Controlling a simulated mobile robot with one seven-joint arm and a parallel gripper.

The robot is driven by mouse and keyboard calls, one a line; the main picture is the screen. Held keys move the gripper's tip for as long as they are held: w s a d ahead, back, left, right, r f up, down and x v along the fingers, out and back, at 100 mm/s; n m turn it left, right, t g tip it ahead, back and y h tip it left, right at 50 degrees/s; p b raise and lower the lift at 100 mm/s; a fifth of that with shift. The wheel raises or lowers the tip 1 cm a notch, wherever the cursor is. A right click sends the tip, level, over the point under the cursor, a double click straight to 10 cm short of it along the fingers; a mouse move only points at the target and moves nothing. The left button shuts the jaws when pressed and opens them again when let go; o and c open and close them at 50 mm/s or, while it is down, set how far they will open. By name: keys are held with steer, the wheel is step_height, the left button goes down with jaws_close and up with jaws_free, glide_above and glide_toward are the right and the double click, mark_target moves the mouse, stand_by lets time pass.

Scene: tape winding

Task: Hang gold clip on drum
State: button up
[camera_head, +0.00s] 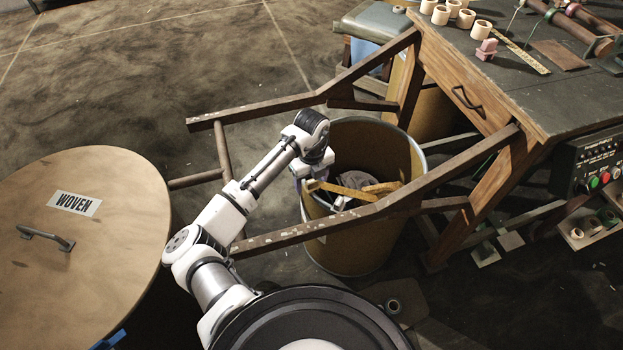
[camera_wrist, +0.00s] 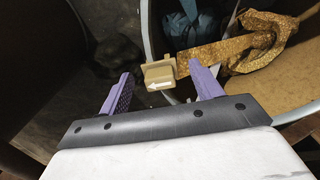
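The gold clip (camera_wrist: 160,74) is a small tan block with a white arrow on its face. In the wrist view it sits at the rim of the open drum (camera_head: 365,245), whose rim also shows in the wrist view (camera_wrist: 150,35). My gripper (camera_wrist: 160,72) is open, with one purple finger on each side of the clip and a visible gap on both sides. In the head view my gripper (camera_head: 308,178) is at the drum's left rim, partly hidden by my wrist. I cannot make out the clip there. The clip's underside is hidden.
Glittery gold strip (camera_wrist: 225,55) and dark scraps lie inside the drum. Wooden rails (camera_head: 370,212) of the workbench (camera_head: 500,75) flank the drum closely. A round lid marked WOVEN (camera_head: 110,235) is at left. The floor (camera_head: 150,70) behind is clear.

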steer(key=shift+r, duration=0.1)
step_height(320, 180, up, 14)
steer(key=shift+f, duration=0.2)
stand_by(0.3)
